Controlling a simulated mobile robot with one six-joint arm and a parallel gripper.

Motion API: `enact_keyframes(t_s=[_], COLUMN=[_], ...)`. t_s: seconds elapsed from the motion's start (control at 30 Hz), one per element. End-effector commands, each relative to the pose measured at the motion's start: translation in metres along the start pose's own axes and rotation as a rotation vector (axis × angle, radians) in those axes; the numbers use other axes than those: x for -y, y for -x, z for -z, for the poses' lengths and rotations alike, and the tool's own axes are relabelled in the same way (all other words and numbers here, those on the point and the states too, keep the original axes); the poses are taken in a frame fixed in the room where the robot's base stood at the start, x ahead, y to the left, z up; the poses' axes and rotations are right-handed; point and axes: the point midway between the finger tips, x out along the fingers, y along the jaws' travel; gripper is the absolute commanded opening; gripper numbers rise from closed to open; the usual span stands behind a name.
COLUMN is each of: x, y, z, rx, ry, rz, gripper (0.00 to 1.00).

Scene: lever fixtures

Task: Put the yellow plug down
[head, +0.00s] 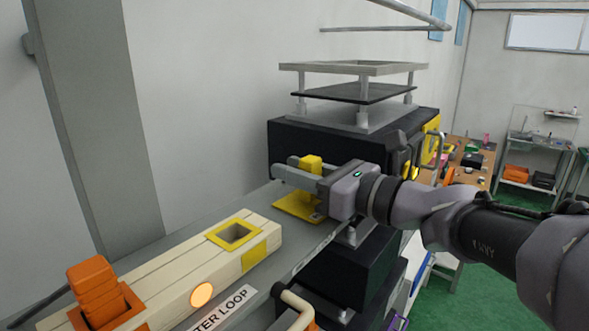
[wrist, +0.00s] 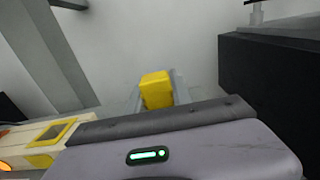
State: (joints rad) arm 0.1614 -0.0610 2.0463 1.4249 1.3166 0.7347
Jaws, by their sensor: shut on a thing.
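The yellow plug (head: 311,163) is a blocky piece held between the fingers of my gripper (head: 306,172). My gripper is shut on it, and its top stands above the fingers. The plug also shows in the wrist view (wrist: 156,89), beyond the edge of the gripper body. In the head view the plug is over a flat yellow pad (head: 287,206) on the grey ledge. The fingers hide part of the plug, and I cannot tell whether its bottom touches the pad.
A cream beam (head: 180,278) to the left has a yellow-rimmed square hole (head: 233,234), an orange block (head: 95,285) and a glowing orange light (head: 202,294). A black machine (head: 290,146) stands close behind my gripper. A bent-handled lever (head: 297,307) is at the front.

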Motion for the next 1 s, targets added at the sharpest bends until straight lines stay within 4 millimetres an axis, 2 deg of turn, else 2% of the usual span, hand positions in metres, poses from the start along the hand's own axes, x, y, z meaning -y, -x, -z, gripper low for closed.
enact_keyframes(t_s=[0.07, 0.1, 0.2, 0.6, 0.67, 1.0], x=[0.000, 0.000, 0.000, 0.000, 0.001, 0.001], y=[0.000, 0.000, 0.000, 0.004, 0.014, 0.094], z=[0.004, 0.004, 0.003, -0.002, 0.000, 0.001], rx=[0.000, 0.000, 0.000, 0.000, 0.001, 0.000], ry=[0.000, 0.000, 0.000, 0.001, 0.002, 0.001], rz=[0.000, 0.000, 0.000, 0.001, 0.003, 0.005], gripper=[0.00, 0.29, 0.48, 0.49, 0.49, 0.49])
